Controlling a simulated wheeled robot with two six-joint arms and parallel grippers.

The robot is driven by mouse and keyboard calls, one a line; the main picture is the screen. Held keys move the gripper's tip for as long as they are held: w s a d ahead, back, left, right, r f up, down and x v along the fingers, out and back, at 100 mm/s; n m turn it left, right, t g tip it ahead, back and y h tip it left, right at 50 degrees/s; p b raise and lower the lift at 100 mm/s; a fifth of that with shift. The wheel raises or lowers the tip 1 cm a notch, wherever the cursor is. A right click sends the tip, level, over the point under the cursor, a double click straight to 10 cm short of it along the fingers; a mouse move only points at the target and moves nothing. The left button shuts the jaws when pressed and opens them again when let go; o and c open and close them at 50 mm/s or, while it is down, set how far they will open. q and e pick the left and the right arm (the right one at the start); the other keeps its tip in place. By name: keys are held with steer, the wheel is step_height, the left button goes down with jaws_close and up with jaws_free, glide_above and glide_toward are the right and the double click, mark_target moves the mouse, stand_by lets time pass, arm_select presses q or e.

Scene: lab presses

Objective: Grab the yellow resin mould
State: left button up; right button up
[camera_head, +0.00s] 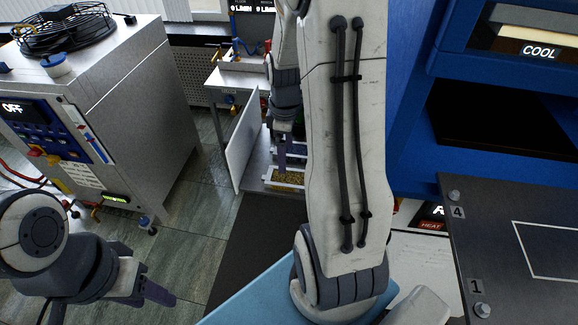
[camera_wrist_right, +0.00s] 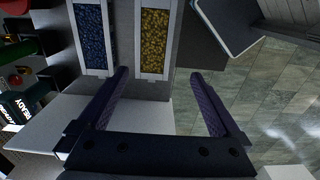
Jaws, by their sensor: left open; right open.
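The yellow resin mould is a narrow white tray filled with yellow granules (camera_wrist_right: 155,40). In the head view the yellow tray (camera_head: 284,180) sits low on a grey shelf, partly hidden by my right arm. My right gripper (camera_wrist_right: 159,76) is open and empty in the right wrist view. The tray's near end lies between its two fingertips in the picture; I see no contact, and the gap in depth is unclear. In the head view one right finger shows just above the tray. My left gripper (camera_head: 135,288) is open and empty at the lower left, far from the tray.
A tray of blue granules (camera_wrist_right: 90,35) lies beside the yellow one. A white panel (camera_head: 242,140) stands left of the shelf. A grey cabinet (camera_head: 125,110) stands at left, a blue press (camera_head: 415,110) at right. Tiled floor lies open between.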

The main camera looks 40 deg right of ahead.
glide_above(292, 177)
step_height(292, 177, down, 5)
steer(key=shift+s+a+r+p, duration=0.1)
steer(key=shift+s+p, duration=0.05)
steer(key=shift+p, duration=0.25)
steer(key=shift+f+p, duration=0.4)
steer(key=shift+f, duration=0.45)
steer(key=shift+f+p, duration=0.55)
steer(key=shift+f, duration=1.5)
jaws_close()
steer(key=shift+r, duration=0.1)
